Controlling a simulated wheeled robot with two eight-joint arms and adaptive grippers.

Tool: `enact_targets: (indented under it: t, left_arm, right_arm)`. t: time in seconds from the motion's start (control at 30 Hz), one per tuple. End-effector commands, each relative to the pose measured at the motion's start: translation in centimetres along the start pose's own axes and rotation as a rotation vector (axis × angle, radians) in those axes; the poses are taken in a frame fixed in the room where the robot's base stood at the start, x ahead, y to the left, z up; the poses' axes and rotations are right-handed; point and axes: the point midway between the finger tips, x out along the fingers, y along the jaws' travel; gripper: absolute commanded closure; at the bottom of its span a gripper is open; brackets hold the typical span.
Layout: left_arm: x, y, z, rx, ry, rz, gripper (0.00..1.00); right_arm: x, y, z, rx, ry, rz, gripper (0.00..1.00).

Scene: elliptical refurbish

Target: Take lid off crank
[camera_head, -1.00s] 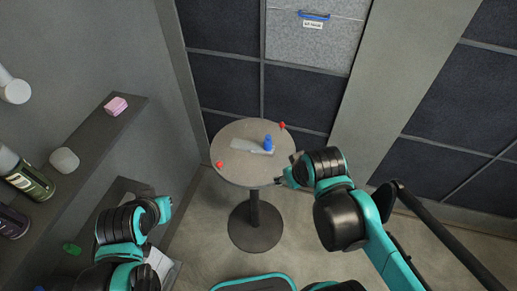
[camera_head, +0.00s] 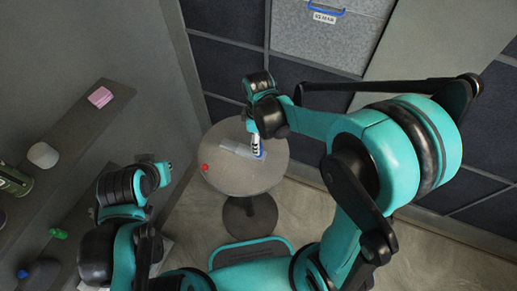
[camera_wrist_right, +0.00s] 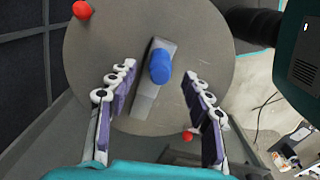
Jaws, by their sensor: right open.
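A blue cylindrical lid (camera_wrist_right: 160,68) stands on the flat grey crank (camera_wrist_right: 148,98), which lies on a round table (camera_wrist_right: 215,50). In the head view the grey crank (camera_head: 235,148) shows on the table, and most of the lid is hidden behind my right gripper (camera_head: 257,146). In the right wrist view my right gripper (camera_wrist_right: 159,74) is open, with its fingers to both sides of the lid and clear space between them and it. My left gripper (camera_head: 166,172) is away from the table at the left; its finger opening is too small to tell.
Two red knobs sit near the table rim, one at the upper left (camera_wrist_right: 82,10) and one at the lower right (camera_wrist_right: 187,136) of the wrist view. A shelf (camera_head: 70,140) at the left holds a pink block (camera_head: 100,97) and a white object (camera_head: 43,155). Panelled walls stand behind the table.

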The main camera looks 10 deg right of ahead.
Motion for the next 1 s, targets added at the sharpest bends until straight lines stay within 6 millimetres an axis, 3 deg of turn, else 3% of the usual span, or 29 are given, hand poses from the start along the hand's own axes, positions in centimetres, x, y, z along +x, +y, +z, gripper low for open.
enact_targets:
  t: [0.03, 0.2, 0.5, 0.67, 1.0]
  left_arm:
    - [0.6, 0.0, 0.4, 0.000, 0.000, 0.000, 1.00]
    - [1.2, 0.0, 0.9, 0.000, 0.000, 0.000, 1.00]
    - [1.2, 0.0, 0.9, 0.000, 0.000, 0.000, 1.00]
    - [1.2, 0.0, 0.9, 0.000, 0.000, 0.000, 1.00]
    - [1.2, 0.0, 0.9, 0.000, 0.000, 0.000, 1.00]
  right_arm:
    - [1.2, 0.0, 0.1, 0.001, 0.000, 0.000, 0.50]
    - [3.5, 0.0, 0.1, 0.001, 0.001, 0.001, 0.50]
    - [3.8, 0.0, 0.1, 0.002, 0.001, 0.001, 0.50]
    - [3.8, 0.0, 0.1, 0.002, 0.001, 0.001, 0.85]
    - [3.8, 0.0, 0.1, 0.002, 0.001, 0.001, 0.86]
